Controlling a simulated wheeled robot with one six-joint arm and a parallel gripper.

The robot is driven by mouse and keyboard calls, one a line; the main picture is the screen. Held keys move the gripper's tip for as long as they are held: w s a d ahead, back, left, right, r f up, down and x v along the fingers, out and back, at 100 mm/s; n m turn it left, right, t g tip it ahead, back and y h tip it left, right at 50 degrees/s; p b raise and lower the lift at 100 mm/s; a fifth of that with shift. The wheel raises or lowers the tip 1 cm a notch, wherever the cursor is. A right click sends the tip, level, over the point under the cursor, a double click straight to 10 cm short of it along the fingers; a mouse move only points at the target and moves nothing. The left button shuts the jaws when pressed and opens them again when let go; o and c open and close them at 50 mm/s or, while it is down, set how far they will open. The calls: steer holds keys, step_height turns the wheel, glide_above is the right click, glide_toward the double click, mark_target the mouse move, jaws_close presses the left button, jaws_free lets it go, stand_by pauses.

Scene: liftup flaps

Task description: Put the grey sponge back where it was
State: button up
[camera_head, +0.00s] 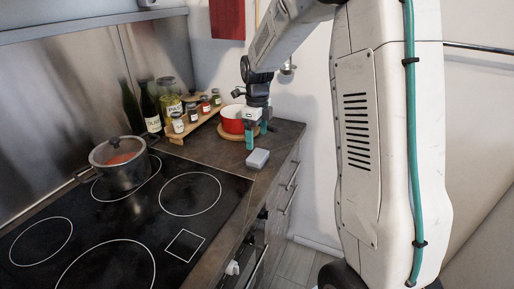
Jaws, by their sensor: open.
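The grey sponge (258,159) lies flat on the dark countertop, near its front edge and just right of the cooktop. My gripper (250,142) points down just above and behind the sponge, with its teal fingers beside the red pot. The gripper is open and looks empty. The sponge appears clear of the fingers, though the exact gap is hard to judge from this view.
A red pot (232,119) on a wooden board stands behind my gripper. A wooden rack (190,128) holds several spice jars. A lidded pot (120,165) sits on the cooktop (130,230). Counter (214,151) left of the sponge is clear.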

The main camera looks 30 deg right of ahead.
steer(key=s+a+r+n, duration=0.4)
steer(key=s+r+n, duration=0.2)
steer(key=s+n, duration=0.15)
steer(key=s+a+r+n, duration=0.4)
steer(key=s+r+n, duration=0.2)
steer(key=s+r, duration=0.15)
steer(key=s+a+f+n, duration=0.1)
steer(key=s+a+n, duration=0.1)
steer(key=s+n, duration=0.6)
steer(key=s+a+f+n+t, duration=0.1)
steer(key=s+a+n, duration=0.1)
steer(key=s+n, duration=0.5)
steer(key=s, duration=0.3)
steer(key=shift+s+f+n, duration=0.15)
steer(key=shift+s+n, duration=0.15)
steer(key=shift+n, duration=0.05)
steer(key=shift+a, duration=0.1)
